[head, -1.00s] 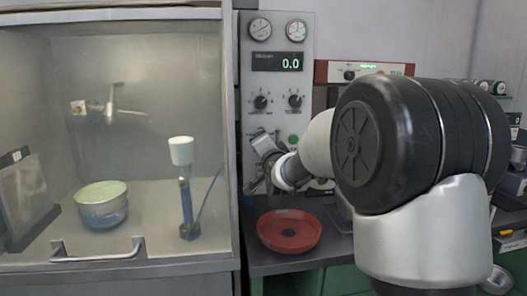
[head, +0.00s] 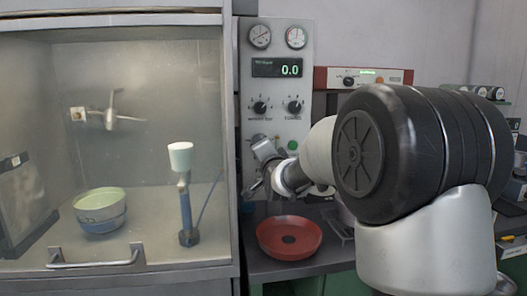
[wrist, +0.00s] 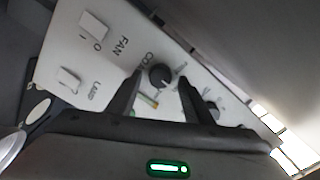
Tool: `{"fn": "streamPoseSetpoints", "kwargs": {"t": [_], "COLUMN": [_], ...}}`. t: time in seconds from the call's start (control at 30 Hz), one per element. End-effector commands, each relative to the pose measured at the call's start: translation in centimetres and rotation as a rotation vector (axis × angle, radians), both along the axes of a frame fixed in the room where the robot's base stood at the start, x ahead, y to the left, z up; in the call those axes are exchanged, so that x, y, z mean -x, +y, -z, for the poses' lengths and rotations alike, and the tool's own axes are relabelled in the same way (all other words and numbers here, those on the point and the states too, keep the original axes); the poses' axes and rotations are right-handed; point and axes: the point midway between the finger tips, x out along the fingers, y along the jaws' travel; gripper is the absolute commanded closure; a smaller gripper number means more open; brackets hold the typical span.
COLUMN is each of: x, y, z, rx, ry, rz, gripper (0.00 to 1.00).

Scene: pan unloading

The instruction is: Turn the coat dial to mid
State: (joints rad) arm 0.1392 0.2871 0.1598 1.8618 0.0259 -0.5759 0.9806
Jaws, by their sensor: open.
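A black round dial (wrist: 160,76) sits on a pale panel in the wrist view. The label beside it starts with "CO" and the rest is unclear; its pointer setting cannot be read. My gripper (wrist: 158,80) is open, with one finger on each side of this dial; I cannot tell whether they touch it. In the head view my gripper (head: 262,168) is at the lower part of the grey control panel (head: 315,45). Which dial it faces is hidden there by the gripper and arm.
A second knob (wrist: 212,110) is close to the right finger. The FAN switch (wrist: 93,26) and LAMP switch (wrist: 69,79) lie to the left. A red pan (head: 289,252) stands on the bench below my gripper. A glass-fronted booth (head: 130,60) is at left.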

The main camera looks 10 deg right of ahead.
Motion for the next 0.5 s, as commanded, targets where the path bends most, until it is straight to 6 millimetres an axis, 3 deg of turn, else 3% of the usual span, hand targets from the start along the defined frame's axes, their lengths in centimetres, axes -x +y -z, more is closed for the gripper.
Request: {"fn": "streamPoseSetpoints", "kwargs": {"t": [0.23, 0.5], "x": [2.0, 8.5], "y": [0.0, 0.0], "z": [-0.1, -0.1], "rx": [0.001, 0.003], "ry": [0.0, -0.001], "rz": [0.0, 0.001], "gripper": [0.53, 0.53]}}
